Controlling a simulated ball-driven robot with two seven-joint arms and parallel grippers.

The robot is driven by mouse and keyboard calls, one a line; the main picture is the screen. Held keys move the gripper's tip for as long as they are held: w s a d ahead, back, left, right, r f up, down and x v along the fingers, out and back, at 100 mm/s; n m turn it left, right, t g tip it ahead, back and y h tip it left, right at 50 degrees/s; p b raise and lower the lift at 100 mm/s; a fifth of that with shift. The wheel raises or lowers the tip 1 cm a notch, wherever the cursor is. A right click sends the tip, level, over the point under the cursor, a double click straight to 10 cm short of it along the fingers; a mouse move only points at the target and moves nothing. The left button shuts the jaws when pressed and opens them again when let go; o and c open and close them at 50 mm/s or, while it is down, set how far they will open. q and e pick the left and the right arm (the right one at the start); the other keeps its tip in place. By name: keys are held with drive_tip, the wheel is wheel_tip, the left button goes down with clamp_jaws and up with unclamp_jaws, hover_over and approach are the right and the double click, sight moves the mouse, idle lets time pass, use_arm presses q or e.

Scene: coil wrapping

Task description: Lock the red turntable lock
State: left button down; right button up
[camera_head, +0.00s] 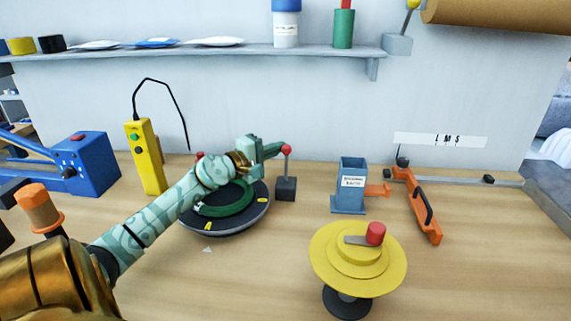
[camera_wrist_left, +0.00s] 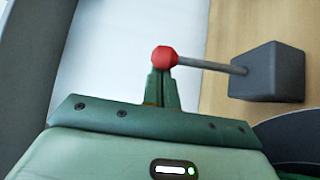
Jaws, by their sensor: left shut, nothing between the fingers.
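The turntable lock is a dark grey block (camera_head: 286,189) with an upright grey lever topped by a red ball (camera_head: 287,149), at the right edge of the black turntable (camera_head: 232,228). In the left wrist view the red ball (camera_wrist_left: 165,57), its rod (camera_wrist_left: 213,67) and the block (camera_wrist_left: 268,72) show clearly. A green coil (camera_head: 223,206) lies on the turntable, partly hidden by my left arm. My left gripper (camera_head: 274,149) is shut and empty, with its fingertips (camera_wrist_left: 162,84) right at the red ball. I cannot tell whether they touch it. My right gripper is not in view.
A yellow control box (camera_head: 146,157) stands behind left of the turntable. A blue-grey holder (camera_head: 351,186) and an orange-handled tool (camera_head: 422,205) stand to the right. A yellow stepped disc (camera_head: 331,269) with a red knob is in front right. A shelf (camera_head: 200,51) runs along the wall.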

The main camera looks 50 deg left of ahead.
sight(287, 153)
use_arm(q)
drive_tip(key=shift+s+d+f+p, duration=0.1)
drive_tip(key=shift+s+d+p, duration=0.45)
drive_tip(key=shift+s+d, duration=0.3)
drive_tip(key=shift+s+d+p, duration=0.5)
drive_tip(key=shift+s+d, duration=0.15)
drive_tip(key=shift+s, duration=0.4)
drive_tip(key=shift+s+d+f, duration=0.25)
drive_tip(key=shift+s+f, duration=0.05)
drive_tip(key=shift+s+f, duration=0.1)
